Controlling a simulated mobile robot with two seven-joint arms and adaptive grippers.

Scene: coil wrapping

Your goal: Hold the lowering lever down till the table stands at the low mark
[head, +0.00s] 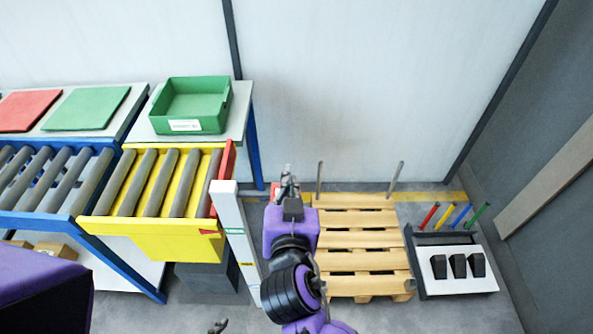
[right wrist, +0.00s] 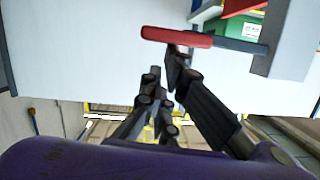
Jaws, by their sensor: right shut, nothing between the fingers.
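The yellow roller table (head: 165,240) stands left of a white column (head: 232,215).
A blue-framed roller conveyor (head: 85,222) adjoins the table on the left. A green bin (head: 190,105) stands on a shelf behind. A wooden pallet (head: 362,255) with two upright posts lies right of my right arm. A rack (head: 455,285) with coloured rods stands farther right.

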